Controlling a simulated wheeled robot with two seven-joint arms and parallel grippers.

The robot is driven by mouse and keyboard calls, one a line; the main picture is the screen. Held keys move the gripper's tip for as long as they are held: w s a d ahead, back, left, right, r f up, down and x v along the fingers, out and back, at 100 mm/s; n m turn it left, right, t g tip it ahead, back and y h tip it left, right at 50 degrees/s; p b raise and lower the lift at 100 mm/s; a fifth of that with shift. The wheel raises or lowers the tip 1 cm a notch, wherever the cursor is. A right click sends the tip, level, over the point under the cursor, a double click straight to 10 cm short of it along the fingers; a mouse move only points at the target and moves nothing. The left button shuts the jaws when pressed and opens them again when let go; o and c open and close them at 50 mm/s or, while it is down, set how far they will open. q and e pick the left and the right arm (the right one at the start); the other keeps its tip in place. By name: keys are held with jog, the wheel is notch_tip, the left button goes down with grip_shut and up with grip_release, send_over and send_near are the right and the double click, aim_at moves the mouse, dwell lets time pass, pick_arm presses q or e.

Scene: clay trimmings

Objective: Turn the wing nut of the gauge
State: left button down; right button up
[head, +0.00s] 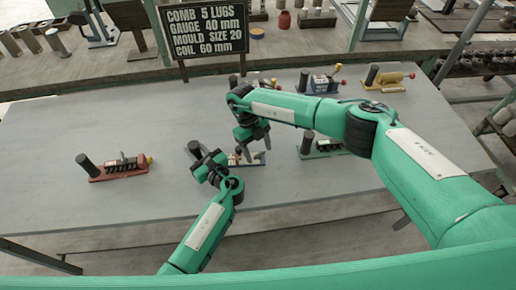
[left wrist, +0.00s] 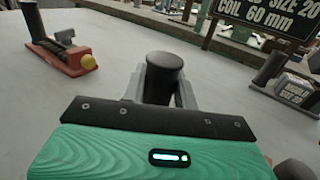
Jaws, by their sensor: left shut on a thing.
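The tool in the middle of the table (head: 232,160), with a pale base and a black upright handle (left wrist: 165,72), is mostly covered by my grippers. My left gripper (head: 200,153) is shut on the black handle, which stands between its fingers in the left wrist view. My right gripper (head: 256,142) points down over the right part of this tool, its fingers apart. A small pale part (head: 258,155) shows under the fingers. I cannot tell whether it is the wing nut, or whether the fingers touch it.
A red-based tool (head: 122,168) with a yellow knob stands at left. A green-based tool (head: 325,148) stands close right of my right gripper. Blue (head: 322,83) and yellow (head: 388,80) tools stand at the back near a sign (head: 206,30). The table's front left is clear.

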jog(key=v, duration=0.7)
jog(key=shift+r, duration=0.25)
jog(key=shift+w+a, duration=0.1)
jog(key=shift+w, duration=0.05)
pick_arm(q)
jog(key=c, duration=1)
grip_release()
